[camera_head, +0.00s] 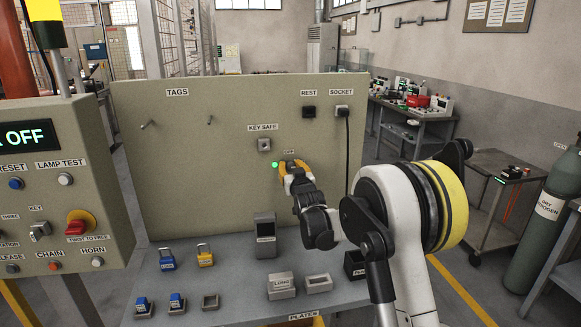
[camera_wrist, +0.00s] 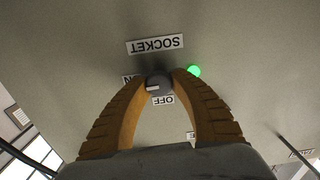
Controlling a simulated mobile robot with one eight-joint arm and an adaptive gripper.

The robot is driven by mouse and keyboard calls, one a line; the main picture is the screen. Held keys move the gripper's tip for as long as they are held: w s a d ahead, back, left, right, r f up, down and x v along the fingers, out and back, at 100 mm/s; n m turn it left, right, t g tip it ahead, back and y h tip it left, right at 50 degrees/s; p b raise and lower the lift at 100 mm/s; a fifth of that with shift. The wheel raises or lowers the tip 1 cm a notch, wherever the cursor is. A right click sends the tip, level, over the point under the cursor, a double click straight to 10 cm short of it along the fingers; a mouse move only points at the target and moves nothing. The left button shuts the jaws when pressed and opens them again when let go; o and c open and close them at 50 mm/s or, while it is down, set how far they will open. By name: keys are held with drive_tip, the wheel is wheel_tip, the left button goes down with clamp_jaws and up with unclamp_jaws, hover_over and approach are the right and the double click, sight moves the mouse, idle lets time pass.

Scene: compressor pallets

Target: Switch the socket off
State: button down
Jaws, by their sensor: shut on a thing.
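The socket switch is a small grey round knob (camera_wrist: 160,85) on the grey upright panel, under an upside-down SOCKET label (camera_wrist: 155,44) in the wrist view. Its white mark points left in that view, toward the partly hidden ON label (camera_wrist: 130,78); the OFF label (camera_wrist: 163,100) is below. A green lamp (camera_wrist: 194,71) beside the knob is lit and also shows in the head view (camera_head: 275,164). My gripper (camera_wrist: 159,88) has its orange fingers shut on the knob, one on each side. In the head view my gripper (camera_head: 289,170) hides the knob.
The panel (camera_head: 200,150) also carries a key safe (camera_head: 264,145), a REST holder (camera_head: 309,112) and a SOCKET outlet (camera_head: 342,111) with a black cable. Padlocks and small boxes stand on the bench (camera_head: 235,290) below. A control box (camera_head: 60,195) is at left.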

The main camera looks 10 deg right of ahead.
drive_tip(key=n, duration=0.4)
drive_tip(key=shift+a+n, duration=0.1)
drive_tip(key=shift+n, duration=0.2)
drive_tip(key=n, duration=0.4)
drive_tip(key=shift+f+p, duration=0.1)
drive_tip(key=shift+p, duration=0.25)
drive_tip(key=n, duration=0.5)
drive_tip(key=shift+f+n, duration=0.1)
drive_tip(key=shift+n, duration=1.7)
drive_tip(key=c, duration=1.1)
unclamp_jaws()
drive_tip(key=shift+s, duration=0.1)
